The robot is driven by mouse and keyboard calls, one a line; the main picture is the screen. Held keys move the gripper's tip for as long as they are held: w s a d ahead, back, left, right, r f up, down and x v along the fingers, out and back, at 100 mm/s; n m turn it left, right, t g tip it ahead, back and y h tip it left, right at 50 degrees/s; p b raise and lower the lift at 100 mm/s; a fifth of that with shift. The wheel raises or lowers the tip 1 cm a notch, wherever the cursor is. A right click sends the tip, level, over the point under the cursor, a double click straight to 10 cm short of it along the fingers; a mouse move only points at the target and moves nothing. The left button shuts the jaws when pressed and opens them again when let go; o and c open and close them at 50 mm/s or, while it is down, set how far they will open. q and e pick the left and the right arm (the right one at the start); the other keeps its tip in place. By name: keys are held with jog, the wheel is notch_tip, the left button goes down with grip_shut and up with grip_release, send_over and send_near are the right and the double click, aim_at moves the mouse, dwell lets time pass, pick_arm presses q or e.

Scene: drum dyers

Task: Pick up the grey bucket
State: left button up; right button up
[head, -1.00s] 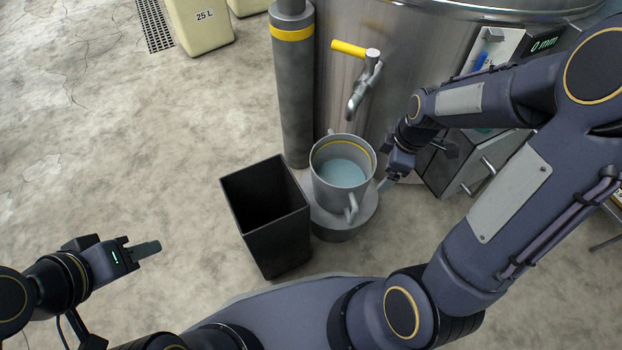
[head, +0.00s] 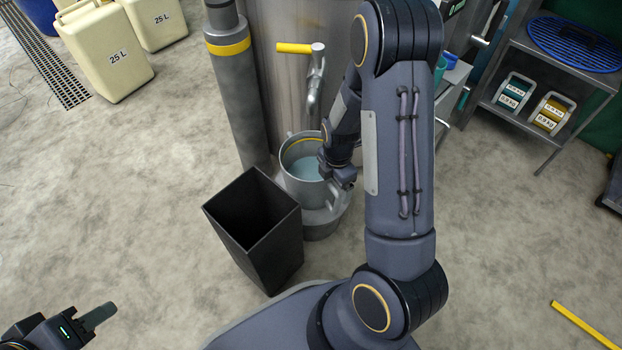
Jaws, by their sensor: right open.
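The grey bucket (head: 295,181) stands upright on a round grey pedestal (head: 322,225) under a tap with a yellow lever (head: 297,48). It holds pale blue liquid and has a yellow line inside its rim. A grey handle sticks out at its front right. My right gripper (head: 338,184) is open at the bucket's right side, by the handle. My own arm hides part of the bucket, and I cannot tell whether the fingers touch the handle. My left gripper (head: 98,316) is at the lower left, far from the bucket; its jaw opening is unclear.
A black open bin (head: 268,243) stands just left of the pedestal. A grey post (head: 235,100) and a steel drum (head: 275,90) rise behind. Cream 25 L canisters (head: 105,55) stand at the upper left. A shelf (head: 545,75) is at the upper right.

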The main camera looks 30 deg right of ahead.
aim_at(334, 188)
notch_tip(334, 188, down, 3)
jog(key=shift+f+b, duration=0.1)
jog(key=shift+b, duration=0.4)
grip_shut()
jog(key=shift+w+r, duration=0.2)
